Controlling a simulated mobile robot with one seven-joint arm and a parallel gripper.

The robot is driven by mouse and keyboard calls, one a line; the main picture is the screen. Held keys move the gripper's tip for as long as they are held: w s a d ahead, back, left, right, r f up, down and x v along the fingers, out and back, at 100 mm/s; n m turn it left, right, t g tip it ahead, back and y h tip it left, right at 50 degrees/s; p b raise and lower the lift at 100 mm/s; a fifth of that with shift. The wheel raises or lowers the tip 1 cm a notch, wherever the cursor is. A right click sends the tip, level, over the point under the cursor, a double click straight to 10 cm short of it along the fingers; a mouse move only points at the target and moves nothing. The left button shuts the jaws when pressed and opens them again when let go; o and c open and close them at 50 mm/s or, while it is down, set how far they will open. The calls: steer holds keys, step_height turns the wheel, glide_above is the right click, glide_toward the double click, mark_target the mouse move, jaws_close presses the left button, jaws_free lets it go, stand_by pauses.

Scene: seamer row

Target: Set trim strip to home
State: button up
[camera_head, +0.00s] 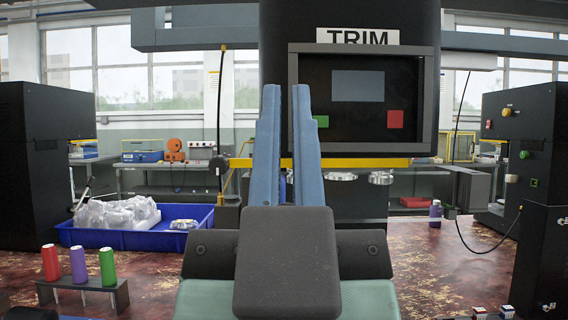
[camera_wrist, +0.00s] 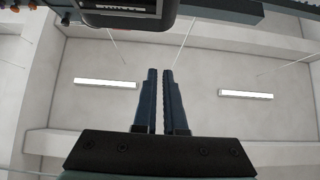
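A dark machine with a sign reading TRIM (camera_head: 358,37) stands straight ahead. Below the sign is a framed panel (camera_head: 345,140) with a dark grey-blue screen (camera_head: 358,86), a green button (camera_head: 321,121) and a red button (camera_head: 395,119). No part is labelled as the trim strip or as home. My gripper (camera_head: 286,90) points upward in front of the panel's left side, with a narrow gap between its blue fingers and nothing between them. In the wrist view my gripper (camera_wrist: 160,72) also shows a slim gap, against the ceiling. The fingers hide part of the panel's left edge.
A yellow bar (camera_head: 365,162) runs below the panel, with metal rings (camera_head: 381,177) beneath it. A blue tray (camera_head: 125,238) with clear bags stands left. A rack of coloured cans (camera_head: 78,264) is at front left. Dark machines (camera_head: 40,165) flank both sides.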

steer(key=shift+o, duration=1.2)
steer(key=shift+w+r+p, duration=0.15)
steer(key=shift+w+p, duration=0.1)
steer(key=shift+p, duration=0.2)
steer(key=o, duration=0.5)
steer(key=p, duration=0.1)
steer(key=w+g+p, duration=0.1)
steer(key=p, duration=0.1)
steer(key=w+h+p, duration=0.1)
steer(key=shift+w+a+r+m+p, duration=0.2)
steer(key=shift+a+r+m+p, duration=0.1)
steer(key=shift+a+r+p, duration=0.05)
steer(key=n+g+y+p, duration=0.1)
steer(key=n+g+p, duration=0.45)
steer(key=p, duration=2.55)
glide_toward(217, 166)
steer(key=w+r+m+g+p, duration=0.1)
steer(key=w, duration=0.1)
steer(key=w+r+g+p, duration=0.1)
steer(key=w+p, duration=0.1)
steer(key=w, duration=0.1)
steer(key=w+m+g+p, duration=0.1)
steer(key=w, duration=0.1)
steer(key=shift+w+r+m, duration=0.2)
steer(key=shift+r+m, duration=0.15)
steer(key=shift+r, duration=0.05)
steer(key=shift+w+f+p, duration=0.1)
steer(key=shift+w+p, duration=0.25)
steer(key=shift+w, duration=0.45)
jaws_close()
